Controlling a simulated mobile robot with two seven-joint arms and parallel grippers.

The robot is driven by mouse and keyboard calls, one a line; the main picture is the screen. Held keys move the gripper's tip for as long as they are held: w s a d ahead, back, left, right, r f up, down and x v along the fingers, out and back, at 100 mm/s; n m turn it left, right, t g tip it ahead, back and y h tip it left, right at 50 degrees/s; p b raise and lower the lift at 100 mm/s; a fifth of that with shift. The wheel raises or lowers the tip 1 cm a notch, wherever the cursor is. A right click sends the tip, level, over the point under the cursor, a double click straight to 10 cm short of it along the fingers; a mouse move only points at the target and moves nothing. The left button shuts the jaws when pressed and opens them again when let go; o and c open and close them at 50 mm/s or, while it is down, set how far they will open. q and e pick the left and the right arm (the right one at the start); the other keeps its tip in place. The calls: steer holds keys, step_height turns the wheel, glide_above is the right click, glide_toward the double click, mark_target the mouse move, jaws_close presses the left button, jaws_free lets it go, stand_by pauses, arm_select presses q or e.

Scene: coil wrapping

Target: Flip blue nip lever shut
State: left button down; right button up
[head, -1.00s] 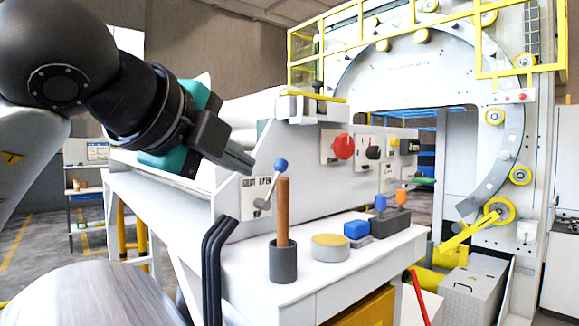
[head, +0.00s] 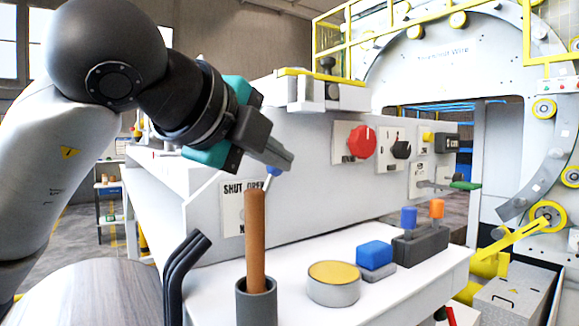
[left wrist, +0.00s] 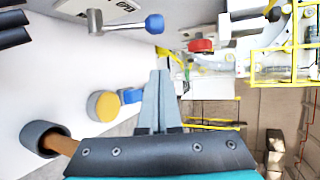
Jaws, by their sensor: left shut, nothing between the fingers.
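The nip lever has a blue ball knob (head: 273,171) and a metal arm. It is mounted on a white plate marked SHUT and OPEN (head: 232,205) on the machine's side. In the head view most of its arm is hidden behind a wooden handle. In the left wrist view the whole lever (left wrist: 125,26) shows, its blue knob pointing right. My left gripper (head: 286,162) is shut and empty, its tips just above the knob in the head view. In the left wrist view its fingertips (left wrist: 159,73) are apart from the knob. My right gripper is not in view.
A wooden handle (head: 255,240) stands in a grey cup (head: 256,302) in front of the lever plate. A yellow-topped tin (head: 333,284), a blue block (head: 374,254) and black bent bars (head: 182,268) are nearby. A red knob (head: 361,141) sits on the panel to the right.

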arm_select(q)
steer(key=w+f+p, duration=0.2)
steer(key=w+p, duration=0.2)
steer(key=w, duration=0.4)
steer(key=shift+d+p, duration=0.35)
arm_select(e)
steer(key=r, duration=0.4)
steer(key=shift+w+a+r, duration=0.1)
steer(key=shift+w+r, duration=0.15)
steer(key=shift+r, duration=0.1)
arm_select(q)
steer(key=shift+s+f, duration=0.1)
steer(key=shift+a, duration=0.1)
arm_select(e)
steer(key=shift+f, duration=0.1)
